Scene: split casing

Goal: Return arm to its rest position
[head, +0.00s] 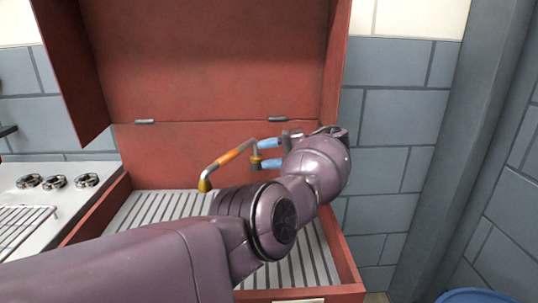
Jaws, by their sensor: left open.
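My left arm (130,268) is purple and reaches in from the lower left across the front of a red box with its lid up. My left gripper (262,153) has light blue fingertips that point left, and they are apart. A bent bar (232,154) with an orange middle and yellow ends shows at the fingertips. One end of it looks close to or between them; I cannot tell if they touch. What the bar is fixed to is hidden. My right gripper is not in view.
The red box (354,289) has a grey slatted floor, partly hidden by my arm. Its raised lid (205,60) stands behind the gripper. A white stovetop (85,170) with several knobs is at the left. A tiled wall is behind; a blue round rim (475,296) shows at lower right.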

